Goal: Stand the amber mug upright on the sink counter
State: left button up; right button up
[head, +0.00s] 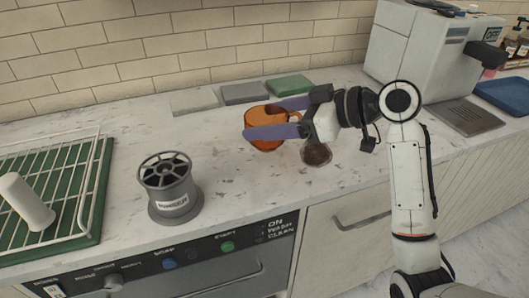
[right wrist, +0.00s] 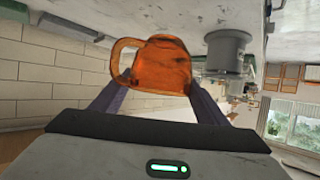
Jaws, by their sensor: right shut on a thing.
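The amber mug (head: 262,145) is over the counter (head: 225,200), left of my right arm, in the head view. My right gripper (head: 262,119) comes from the right and is shut on the mug, with one purple finger on the near side and one on the far side. In the right wrist view the mug (right wrist: 160,68) sits between the fingers (right wrist: 157,92), with its handle to the left. That view is turned upside down. The mug looks roughly upright in the head view; I cannot tell whether its base touches the counter. My left gripper is not in view.
A grey rinser (head: 170,186) stands at the front. A small round brown-topped thing (head: 316,153) sits under my gripper. Grey and green (head: 289,86) pads lie along the wall; a machine (head: 415,50) stands right.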

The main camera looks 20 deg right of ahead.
aim_at(270, 151)
jog(key=f, duration=0.3)
jog(key=shift+s, duration=0.35)
jog(key=shift+w+f, duration=0.1)
jog(key=shift+f, duration=2.3)
jog(key=o, duration=1.1)
jog(key=shift+o, duration=0.2)
jog(key=shift+r, duration=0.15)
jog(key=b+v, duration=0.1)
jog(key=v, duration=1.1)
